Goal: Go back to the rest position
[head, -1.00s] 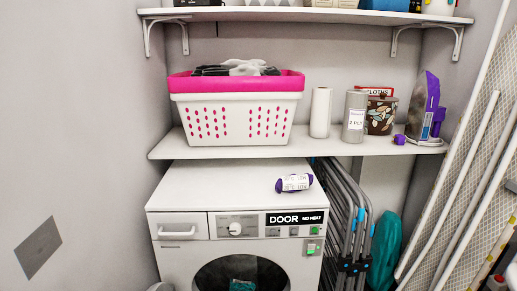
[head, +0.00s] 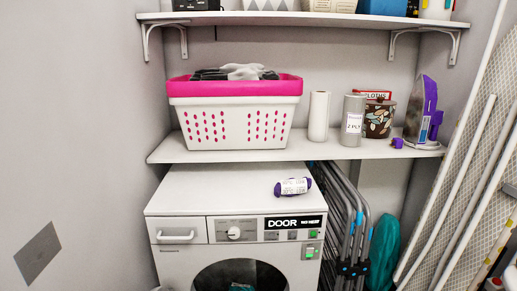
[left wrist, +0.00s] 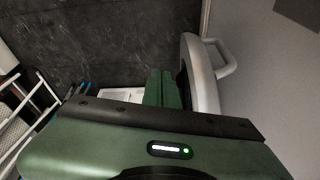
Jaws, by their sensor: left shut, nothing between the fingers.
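In the left wrist view my left gripper (left wrist: 160,88) shows as two green fingers pressed together with nothing between them. It is beside a grey round rim with a handle (left wrist: 222,60), apparently the dryer's door; I cannot tell whether they touch. The white dryer (head: 180,255) stands under the shelf, with a dark round opening cut off by the frame. My right gripper is not in view.
A purple-and-white roll (head: 293,187) lies on the dryer top. The lower shelf (head: 230,154) holds a pink-rimmed basket (head: 235,115), rolls, a pot and an iron (head: 424,112). Folded racks (head: 350,220) and an ironing board (head: 485,150) stand to the right.

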